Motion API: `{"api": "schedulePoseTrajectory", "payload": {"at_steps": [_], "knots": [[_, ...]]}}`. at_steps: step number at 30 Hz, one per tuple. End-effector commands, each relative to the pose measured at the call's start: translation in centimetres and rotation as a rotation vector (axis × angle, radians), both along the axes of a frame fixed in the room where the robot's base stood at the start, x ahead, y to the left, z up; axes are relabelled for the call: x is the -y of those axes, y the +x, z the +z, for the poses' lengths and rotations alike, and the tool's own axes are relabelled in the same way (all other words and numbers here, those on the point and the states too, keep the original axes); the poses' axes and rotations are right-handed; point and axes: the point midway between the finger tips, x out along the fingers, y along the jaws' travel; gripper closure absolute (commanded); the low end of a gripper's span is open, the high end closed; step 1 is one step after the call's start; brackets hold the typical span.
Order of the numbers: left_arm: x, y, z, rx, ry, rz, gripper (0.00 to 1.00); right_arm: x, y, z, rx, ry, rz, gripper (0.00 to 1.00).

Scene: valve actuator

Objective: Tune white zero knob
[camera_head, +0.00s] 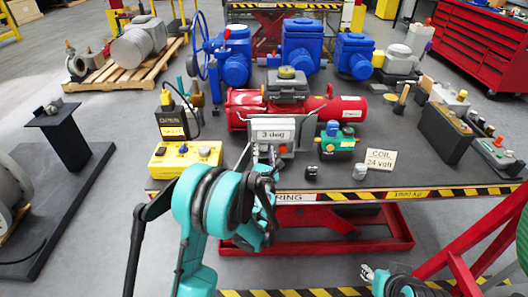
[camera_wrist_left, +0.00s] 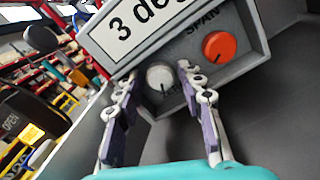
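The white zero knob (camera_wrist_left: 160,78) is on the face of a grey box (camera_wrist_left: 168,40) labelled "3 deg", beside an orange knob (camera_wrist_left: 222,46) near the word SPAN. My left gripper (camera_wrist_left: 157,76) is open, with one fingertip on either side of the white knob. Small gaps show between the fingertips and the knob, and I cannot tell whether they touch it. My right gripper (camera_head: 371,274) is low at the bottom right, partly seen.
A red cylinder actuator (camera_head: 338,108) lies behind the box. A yellow box (camera_head: 185,157) stands left, a green device (camera_head: 337,141) and a "COIL 24 volt" sign (camera_head: 380,160) right. Small black (camera_head: 312,172) and silver (camera_head: 359,172) parts sit near the table's front edge.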

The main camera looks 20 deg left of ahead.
Motion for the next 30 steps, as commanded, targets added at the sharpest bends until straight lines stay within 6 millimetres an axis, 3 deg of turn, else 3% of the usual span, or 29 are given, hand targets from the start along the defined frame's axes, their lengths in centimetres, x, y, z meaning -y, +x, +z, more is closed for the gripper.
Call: {"api": "schedulePoseTrajectory", "payload": {"at_steps": [2, 6, 17, 30], "knots": [[0.01, -0.02, 0.01, 0.0, 0.0, 0.0, 0.67, 0.0, 0.0, 0.01, 0.0, 0.0, 0.0, 0.6], [0.02, -0.02, 0.0, 0.0, 0.0, 0.0, 1.0, 0.0, 0.0, 0.01, 0.0, 0.0, 0.0, 0.6], [0.02, -0.04, 0.01, 0.012, -0.042, 0.0, 1.0, 0.0, 0.0, 0.01, 0.0, 0.0, 0.0, 0.6], [-0.07, -0.07, 0.02, 0.097, -0.335, 0.0, 1.0, 0.0, 0.01, 0.01, 0.0, 0.0, 0.0, 0.6]]}}
